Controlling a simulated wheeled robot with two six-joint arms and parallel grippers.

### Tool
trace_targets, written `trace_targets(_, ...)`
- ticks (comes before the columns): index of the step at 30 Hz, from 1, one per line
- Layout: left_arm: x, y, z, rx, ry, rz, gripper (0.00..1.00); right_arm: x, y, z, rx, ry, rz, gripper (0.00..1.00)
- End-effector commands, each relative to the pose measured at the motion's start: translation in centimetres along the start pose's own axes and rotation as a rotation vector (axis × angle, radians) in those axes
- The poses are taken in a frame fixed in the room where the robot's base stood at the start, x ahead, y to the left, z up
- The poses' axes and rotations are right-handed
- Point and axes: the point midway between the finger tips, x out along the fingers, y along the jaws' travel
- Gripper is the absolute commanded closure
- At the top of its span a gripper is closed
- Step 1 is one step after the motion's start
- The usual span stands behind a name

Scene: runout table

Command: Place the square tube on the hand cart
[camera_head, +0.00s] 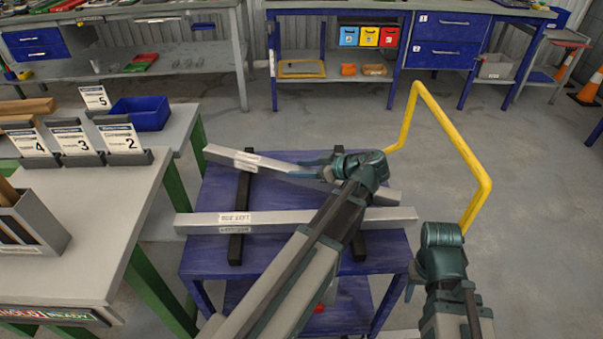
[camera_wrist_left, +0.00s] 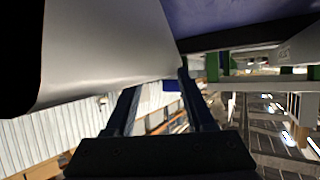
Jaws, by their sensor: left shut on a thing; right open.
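The blue hand cart (camera_head: 280,247) has a yellow handle and two black crossbars on its top. A grey square tube (camera_head: 226,157) with a label lies slantwise over the rear part of the cart top. My left gripper (camera_head: 312,170) is shut on this tube near its middle; the arm hides part of it. The tube (camera_wrist_left: 100,50) fills the upper left of the left wrist view. I cannot tell whether it touches the crossbars. A second labelled square tube (camera_head: 290,220) lies across both crossbars nearer the front. My right gripper (camera_head: 412,280) is open and empty beside the cart's right edge.
The yellow handle (camera_head: 455,140) rises at the cart's right. Workbenches stand along the back. The floor behind the cart is clear.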

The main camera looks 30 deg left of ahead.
Motion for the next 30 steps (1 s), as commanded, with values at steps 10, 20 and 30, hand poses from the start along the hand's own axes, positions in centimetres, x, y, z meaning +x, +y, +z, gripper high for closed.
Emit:
trace_targets(10,-0.1,0.0,0.0,0.0,-0.003,-0.001,0.14,-0.1,0.0,0.0,0.0,0.0,0.0,0.5)
trace_targets(20,-0.8,0.0,-0.2,0.001,-0.003,0.001,0.14,-0.6,0.1,0.0,0.0,0.0,0.0,0.5)
trace_targets(30,-7.4,0.1,-0.4,0.002,-0.003,0.003,0.14,-3.6,0.3,0.2,0.0,0.0,0.0,0.5)
